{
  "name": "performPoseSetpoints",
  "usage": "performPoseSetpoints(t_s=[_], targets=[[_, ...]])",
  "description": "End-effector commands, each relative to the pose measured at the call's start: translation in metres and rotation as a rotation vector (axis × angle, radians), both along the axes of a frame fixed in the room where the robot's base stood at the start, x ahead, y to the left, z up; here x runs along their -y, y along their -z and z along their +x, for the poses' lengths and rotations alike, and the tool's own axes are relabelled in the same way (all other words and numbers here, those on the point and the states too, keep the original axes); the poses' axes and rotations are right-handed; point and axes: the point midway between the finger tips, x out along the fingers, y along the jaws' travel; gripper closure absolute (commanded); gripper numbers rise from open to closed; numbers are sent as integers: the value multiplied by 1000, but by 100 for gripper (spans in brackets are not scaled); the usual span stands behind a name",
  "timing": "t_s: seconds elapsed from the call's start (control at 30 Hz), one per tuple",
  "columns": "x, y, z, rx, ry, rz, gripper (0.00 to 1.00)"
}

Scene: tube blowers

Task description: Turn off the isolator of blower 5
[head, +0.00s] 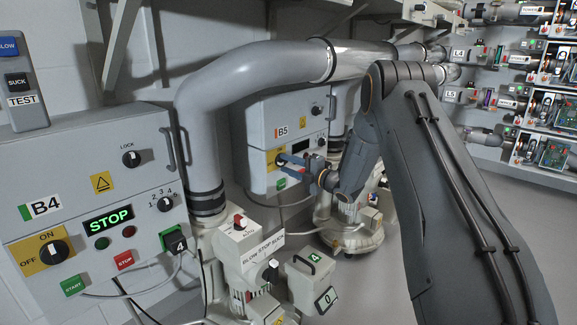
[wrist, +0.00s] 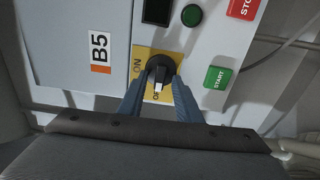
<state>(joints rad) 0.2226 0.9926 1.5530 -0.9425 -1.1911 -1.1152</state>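The B5 box (head: 285,130) hangs on the wall behind the large grey pipe. Its isolator is a black knob (wrist: 158,70) on a yellow plate (wrist: 140,62) marked ON and OFF, seen turned sideways in the wrist view. The knob's white mark points down in that view, towards the partly covered OFF lettering. My gripper (wrist: 160,80) has one blue finger on each side of the knob, with some yellow plate showing between them. It looks open around the knob; contact cannot be told. In the head view my gripper (head: 284,158) reaches the yellow plate, and the knob is mostly hidden.
A green START button (wrist: 218,77) and a red STOP button (wrist: 243,8) sit beside the isolator. The B4 box (head: 95,200) with its own isolator (head: 54,251) is at left. The grey pipe (head: 200,130) stands between the boxes. Open floor (head: 500,230) lies at right.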

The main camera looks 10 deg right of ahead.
Motion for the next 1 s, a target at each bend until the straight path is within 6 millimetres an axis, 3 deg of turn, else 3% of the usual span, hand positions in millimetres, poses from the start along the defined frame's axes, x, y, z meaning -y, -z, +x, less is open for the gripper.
performPoseSetpoints(t_s=[0.27, 0.7, 1.0], targets=[[2, 0, -3, -1, -1, 1, 69], [40, -1, -54, -1, 2, 0, 69], [46, 0, -63, -1, 0, 1, 69]])
